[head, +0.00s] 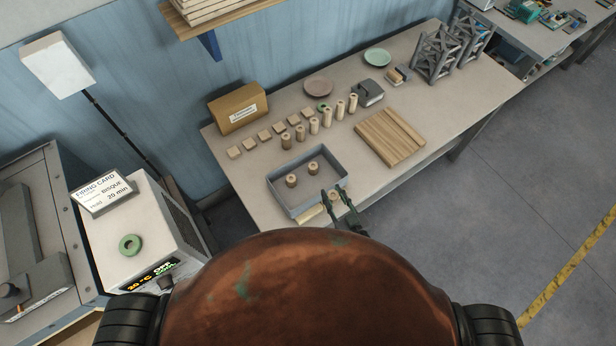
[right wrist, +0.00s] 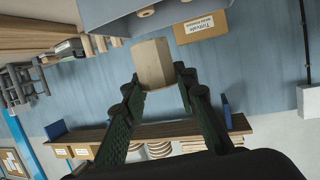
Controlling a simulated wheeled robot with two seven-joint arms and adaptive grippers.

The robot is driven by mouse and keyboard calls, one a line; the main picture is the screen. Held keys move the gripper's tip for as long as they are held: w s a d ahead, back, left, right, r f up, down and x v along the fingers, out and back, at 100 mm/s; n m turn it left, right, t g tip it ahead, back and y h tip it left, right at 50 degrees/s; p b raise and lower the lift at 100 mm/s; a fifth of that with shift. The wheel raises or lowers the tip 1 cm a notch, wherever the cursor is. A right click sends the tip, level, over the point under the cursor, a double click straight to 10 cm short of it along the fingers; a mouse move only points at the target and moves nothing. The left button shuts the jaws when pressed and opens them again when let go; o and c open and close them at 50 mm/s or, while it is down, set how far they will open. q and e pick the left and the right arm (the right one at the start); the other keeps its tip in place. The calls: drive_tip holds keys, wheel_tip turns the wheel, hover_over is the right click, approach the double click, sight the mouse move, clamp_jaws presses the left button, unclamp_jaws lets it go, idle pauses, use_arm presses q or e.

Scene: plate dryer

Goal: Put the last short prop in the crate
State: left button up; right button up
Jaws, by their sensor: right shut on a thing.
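My right gripper (head: 342,200) is shut on a short tan prop (head: 333,195), just outside the right front corner of the grey crate (head: 282,207). In the right wrist view, the held prop (right wrist: 153,63) sits between the fingertips of my right gripper (right wrist: 157,80). Two short props, one at left (head: 291,181) and one at right (head: 313,167), stand apart inside the crate. The crate (right wrist: 115,12) also shows at the top of the right wrist view. My left gripper is not in view.
Taller props (head: 327,117) and small square blocks (head: 264,136) stand in rows behind the crate. Wooden boards (head: 385,140) lie to its right. A labelled cardboard box (head: 238,107) stands at the back left. The table right of the boards is clear.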

use_arm(q)
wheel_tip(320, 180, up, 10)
drive_tip(key=p, duration=0.8)
use_arm(e)
drive_tip(key=s+a+r+n+g+y, duration=0.1)
drive_tip(key=s+a+r+n+y, duration=0.15)
drive_tip(key=a, duration=0.65)
drive_tip(key=b, duration=1.3)
hover_over(312, 192)
wheel_tip(312, 192, down, 10)
drive_tip(key=f+b, duration=0.3)
drive_tip(key=b, duration=0.1)
drive_tip(key=shift+w+f+g, duration=0.2)
drive_tip(key=shift+g, duration=0.1)
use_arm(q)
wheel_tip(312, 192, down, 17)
use_arm(e)
drive_tip(key=shift+r, duration=0.1)
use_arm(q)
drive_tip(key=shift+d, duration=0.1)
use_arm(e)
drive_tip(key=shift+f, duration=0.6)
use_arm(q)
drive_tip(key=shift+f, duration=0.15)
use_arm(e)
drive_tip(key=o, duration=1.2)
drive_tip(key=shift+s+f, duration=0.1)
drive_tip(key=shift+f, duration=0.1)
